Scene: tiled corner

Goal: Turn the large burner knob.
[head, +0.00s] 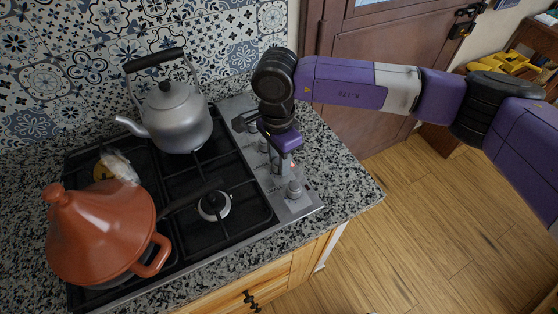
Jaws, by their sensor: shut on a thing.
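The steel control strip (290,208) of the stove runs along the right side of the hob and carries several burner knobs. I cannot tell from this view which knob is the large one, or how far any knob is turned.
A grey kettle (178,119) stands on the back burner, left of my gripper. An orange tagine (100,235) sits front left, with a dark handle reaching toward the middle. The front right burner (214,206) is bare. Granite counter (342,182) lies clear to the right.

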